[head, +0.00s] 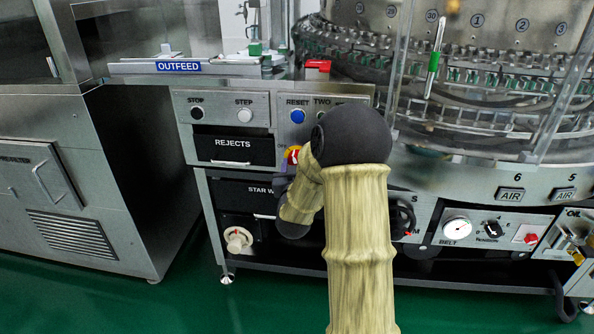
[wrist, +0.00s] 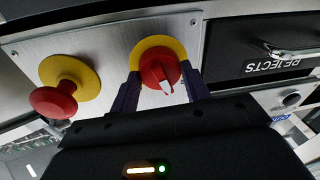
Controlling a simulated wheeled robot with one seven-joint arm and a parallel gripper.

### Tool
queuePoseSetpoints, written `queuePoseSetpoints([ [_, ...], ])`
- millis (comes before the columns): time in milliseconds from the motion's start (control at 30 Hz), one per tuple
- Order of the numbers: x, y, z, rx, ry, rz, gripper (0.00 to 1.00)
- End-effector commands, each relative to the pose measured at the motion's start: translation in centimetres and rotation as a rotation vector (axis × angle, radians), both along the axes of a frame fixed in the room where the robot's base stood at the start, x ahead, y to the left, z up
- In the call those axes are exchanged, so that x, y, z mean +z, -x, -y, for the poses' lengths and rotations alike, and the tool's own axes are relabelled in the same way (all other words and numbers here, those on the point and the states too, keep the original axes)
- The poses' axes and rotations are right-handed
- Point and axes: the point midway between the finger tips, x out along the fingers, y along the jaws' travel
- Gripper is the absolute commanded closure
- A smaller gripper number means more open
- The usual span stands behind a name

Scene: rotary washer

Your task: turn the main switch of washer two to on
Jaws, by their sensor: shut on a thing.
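The main switch (wrist: 160,69) is a red rotary knob with a white pointer on a yellow round plate, seen in the wrist view. The "TWO" label (head: 322,101) is on the panel above.
A red mushroom button (wrist: 55,99) on a yellow plate sits close left of the switch in the wrist view. The blue RESET button (head: 297,116), STEP button (head: 245,115) and STOP button (head: 197,113) line the panel. The REJECTS drawer (head: 233,150) is alongside. Green floor is clear in front.

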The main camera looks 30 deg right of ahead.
Motion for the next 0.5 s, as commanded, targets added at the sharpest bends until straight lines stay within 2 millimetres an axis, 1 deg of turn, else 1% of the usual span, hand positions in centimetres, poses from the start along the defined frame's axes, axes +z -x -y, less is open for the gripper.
queuePoseSetpoints([
  [33, -0.24, -0.02, 0.18, -0.004, -0.035, 0.03, 0.76],
  [500, -0.34, -0.05, 0.15, -0.002, -0.404, 0.28, 0.76],
])
